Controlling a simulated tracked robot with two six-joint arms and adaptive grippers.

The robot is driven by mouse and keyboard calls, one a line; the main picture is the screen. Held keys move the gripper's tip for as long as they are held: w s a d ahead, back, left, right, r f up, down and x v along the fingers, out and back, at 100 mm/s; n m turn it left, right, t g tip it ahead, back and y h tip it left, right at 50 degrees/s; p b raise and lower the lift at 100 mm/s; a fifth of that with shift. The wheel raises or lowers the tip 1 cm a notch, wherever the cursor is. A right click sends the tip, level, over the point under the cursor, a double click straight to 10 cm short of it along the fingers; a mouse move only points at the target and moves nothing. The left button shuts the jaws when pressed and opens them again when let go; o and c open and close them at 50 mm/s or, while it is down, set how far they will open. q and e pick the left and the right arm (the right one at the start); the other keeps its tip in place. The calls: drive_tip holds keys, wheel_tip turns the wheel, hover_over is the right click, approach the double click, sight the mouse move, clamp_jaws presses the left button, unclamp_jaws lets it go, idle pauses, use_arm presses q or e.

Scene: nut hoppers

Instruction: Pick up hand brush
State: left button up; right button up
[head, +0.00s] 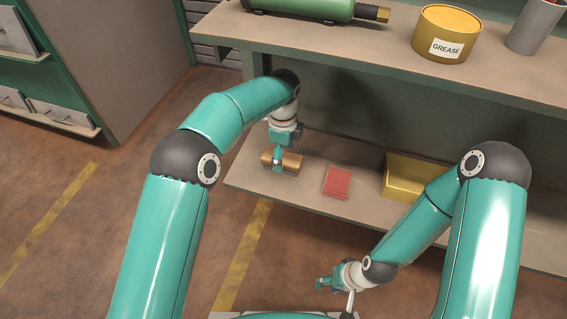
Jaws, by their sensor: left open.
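A brown block-like thing, which looks like the hand brush (291,161), lies on the lower shelf (246,180) near its left end. My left gripper (277,163) reaches down to it, with open fingers at the brush's near side, overlapping it in the picture. I cannot tell whether the fingers touch it. The gripper hides part of the brush. My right gripper (322,284) is low in front of the shelf, over the floor and away from the brush. Its fingers are too small to read.
A red box (337,183) lies right of the brush, and a yellow box (405,178) stands further right. The upper shelf (330,53) overhangs with a grease tin (447,32), a green cylinder (305,8) and a grey cup (535,27). Drawers (60,113) stand at left.

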use_arm(q)
wheel_tip(320, 180, down, 3)
drive_tip(key=shift+s+a+f+b, duration=0.1)
drive_tip(key=shift+f+b, duration=0.05)
drive_tip(key=shift+b, duration=0.2)
drive_tip(key=shift+c, duration=0.3)
drive_tip(key=c, duration=1.3)
